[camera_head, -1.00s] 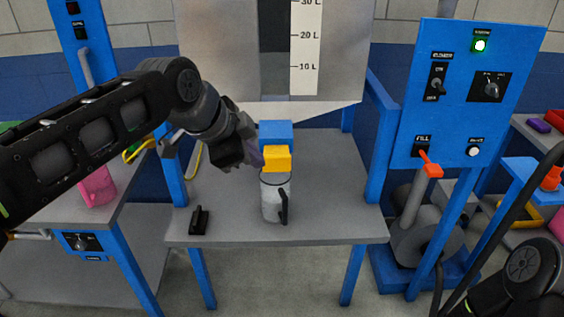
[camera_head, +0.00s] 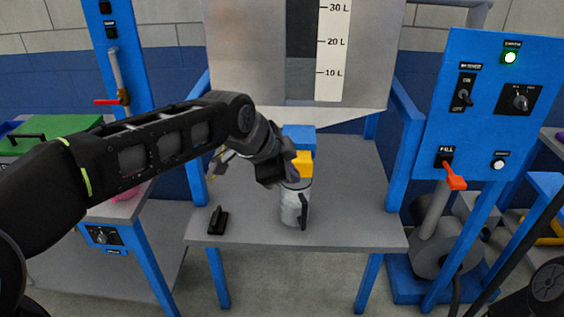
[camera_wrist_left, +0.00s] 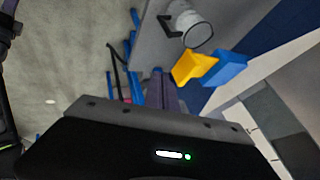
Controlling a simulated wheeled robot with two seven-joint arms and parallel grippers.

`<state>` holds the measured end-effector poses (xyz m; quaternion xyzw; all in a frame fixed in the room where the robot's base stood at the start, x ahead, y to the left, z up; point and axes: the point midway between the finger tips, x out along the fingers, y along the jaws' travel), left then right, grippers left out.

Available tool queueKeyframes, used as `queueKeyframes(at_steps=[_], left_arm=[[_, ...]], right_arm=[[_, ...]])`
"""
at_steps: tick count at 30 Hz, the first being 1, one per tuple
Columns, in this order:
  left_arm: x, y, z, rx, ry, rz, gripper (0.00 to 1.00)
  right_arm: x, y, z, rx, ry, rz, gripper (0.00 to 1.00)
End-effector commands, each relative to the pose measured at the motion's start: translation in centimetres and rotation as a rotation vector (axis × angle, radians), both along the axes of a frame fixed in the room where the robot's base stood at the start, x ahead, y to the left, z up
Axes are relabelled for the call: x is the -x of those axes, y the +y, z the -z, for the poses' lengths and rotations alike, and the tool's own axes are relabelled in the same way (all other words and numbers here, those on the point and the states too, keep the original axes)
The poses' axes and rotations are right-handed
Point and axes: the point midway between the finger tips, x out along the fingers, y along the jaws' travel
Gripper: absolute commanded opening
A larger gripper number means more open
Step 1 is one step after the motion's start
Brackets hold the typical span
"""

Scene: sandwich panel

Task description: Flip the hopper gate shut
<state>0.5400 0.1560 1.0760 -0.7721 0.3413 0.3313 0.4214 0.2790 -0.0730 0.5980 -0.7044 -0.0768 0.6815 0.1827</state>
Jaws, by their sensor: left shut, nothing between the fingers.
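The metal hopper (camera_head: 245,45) stands over the table, with a blue outlet block (camera_head: 300,137) under it. The yellow gate (camera_head: 303,163) sits at the front of the blue block; both also show in the wrist view, the gate (camera_wrist_left: 193,67) left of the block (camera_wrist_left: 228,68). My left gripper (camera_head: 292,172) is shut and empty, at the gate's left side. In the wrist view its fingertips (camera_wrist_left: 166,74) end just beside the gate; contact cannot be told. My right gripper is out of view.
The grey table (camera_head: 350,220) has a small black object (camera_head: 217,219) at its front left. A blue control panel (camera_head: 490,120) with a red lever (camera_head: 455,182) is at the right. Blue posts flank the hopper. The table's right side is clear.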

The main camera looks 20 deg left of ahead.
Motion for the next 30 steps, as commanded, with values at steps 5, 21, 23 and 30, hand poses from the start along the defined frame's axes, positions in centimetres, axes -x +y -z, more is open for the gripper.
queueKeyframes(at_steps=[5,21,23,30], left_arm=[[-2.4,-0.4,1.8,0.001,0.001,-0.001,0.0],[-5.3,0.4,2.0,0.0,-0.001,-0.001,0.0],[-5.3,0.4,2.0,0.001,0.0,-0.001,0.0],[-7.6,1.0,1.9,0.001,0.0,-0.002,0.0]], right_arm=[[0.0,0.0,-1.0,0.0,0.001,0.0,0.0],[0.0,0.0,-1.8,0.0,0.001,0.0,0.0],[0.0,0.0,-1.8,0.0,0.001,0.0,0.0],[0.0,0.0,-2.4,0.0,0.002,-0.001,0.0]])
